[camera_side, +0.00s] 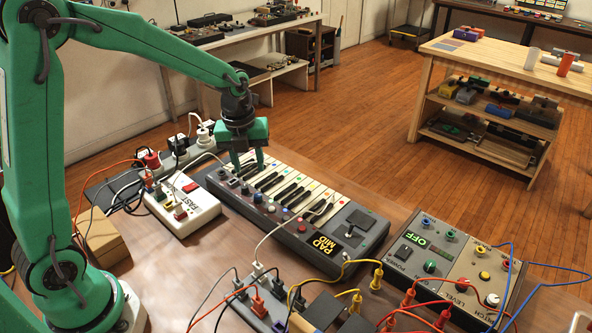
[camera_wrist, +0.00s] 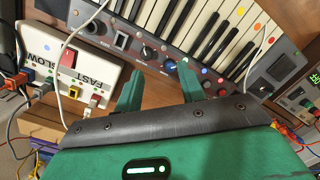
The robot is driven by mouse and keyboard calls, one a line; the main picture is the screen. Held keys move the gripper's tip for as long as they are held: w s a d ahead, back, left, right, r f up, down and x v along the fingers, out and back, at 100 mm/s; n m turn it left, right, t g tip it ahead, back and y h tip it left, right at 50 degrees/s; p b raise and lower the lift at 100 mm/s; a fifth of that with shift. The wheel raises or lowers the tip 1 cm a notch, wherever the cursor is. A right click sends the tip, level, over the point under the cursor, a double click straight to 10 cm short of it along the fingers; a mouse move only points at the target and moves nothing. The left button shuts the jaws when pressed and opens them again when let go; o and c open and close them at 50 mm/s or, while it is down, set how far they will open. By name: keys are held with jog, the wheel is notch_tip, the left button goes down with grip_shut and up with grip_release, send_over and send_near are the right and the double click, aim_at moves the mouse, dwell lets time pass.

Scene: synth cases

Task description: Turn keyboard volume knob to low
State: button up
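The keyboard (camera_side: 345,213) lies on the table with a row of small knobs and buttons along its front edge. Its yellow display (camera_side: 327,245) reads "PAD MID". I cannot read which one is the volume knob. My gripper (camera_side: 248,167) points down over the left part of the keyboard. In the wrist view its two fingers (camera_wrist: 160,75) are apart with nothing between them, near the knob row.
A white box (camera_side: 182,204) marked "FAST" with plugged cables stands left of the keyboard. A grey panel (camera_side: 440,235) showing "OFF" stands to the right. A cable-filled patch box (camera_side: 262,295) sits in front. A white cable crosses the keyboard's front edge.

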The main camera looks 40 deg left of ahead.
aim_at(244, 186)
jog(key=shift+s+a+r+m+g, duration=0.2)
jog(key=shift+a+m+g, duration=0.05)
jog(key=shift+a+m, duration=0.3)
jog(key=shift+s+a+r+m+g, duration=0.15)
jog(key=shift+a+r+m+g, duration=0.1)
jog(key=shift+a+m, duration=0.25)
jog(key=shift+f, duration=0.15)
jog(key=shift+w+f, duration=0.1)
jog(key=shift+f, duration=3.7)
grip_shut()
